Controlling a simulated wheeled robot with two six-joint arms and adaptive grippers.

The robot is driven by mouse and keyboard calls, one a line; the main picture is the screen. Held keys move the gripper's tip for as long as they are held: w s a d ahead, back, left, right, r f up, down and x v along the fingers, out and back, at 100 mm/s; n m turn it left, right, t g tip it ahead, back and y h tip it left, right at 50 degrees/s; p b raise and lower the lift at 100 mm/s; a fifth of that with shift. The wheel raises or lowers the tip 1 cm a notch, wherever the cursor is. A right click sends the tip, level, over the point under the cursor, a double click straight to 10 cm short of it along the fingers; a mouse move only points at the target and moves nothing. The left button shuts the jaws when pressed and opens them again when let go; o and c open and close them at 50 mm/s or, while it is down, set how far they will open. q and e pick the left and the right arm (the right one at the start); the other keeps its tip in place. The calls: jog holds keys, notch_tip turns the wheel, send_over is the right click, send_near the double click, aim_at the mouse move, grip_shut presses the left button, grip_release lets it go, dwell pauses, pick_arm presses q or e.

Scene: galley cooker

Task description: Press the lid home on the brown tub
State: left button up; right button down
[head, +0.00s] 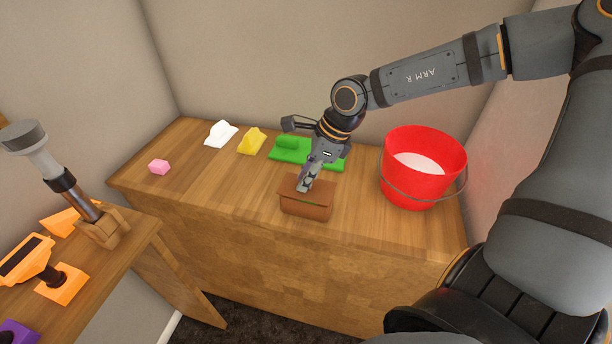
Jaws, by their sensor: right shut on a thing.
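The brown tub (306,211) stands on the wooden counter, near its front edge. I cannot tell how evenly the lid sits. My right gripper (304,186) reaches down from behind onto the lid, its fingers shut on it and hiding the middle. My left gripper is not in view.
A red bucket (425,155) with pale contents stands right of the tub. Green (290,152), yellow (251,141), white (221,134) and pink (159,167) pieces lie behind and left. A grey-headed tool (42,163) stands on the left table. The counter left of the tub is clear.

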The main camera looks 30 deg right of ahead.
jog(key=shift+f+b, duration=0.1)
jog(key=shift+b, duration=0.3)
dwell(0.3)
jog(key=c, duration=1.1)
grip_release()
jog(key=shift+o, duration=0.3)
jog(key=o, duration=0.4)
jog(key=shift+o, duration=0.2)
jog(key=shift+w+r+p, duration=0.1)
jog(key=shift+r+p, duration=2.1)
jog(key=shift+r, duration=1.4)
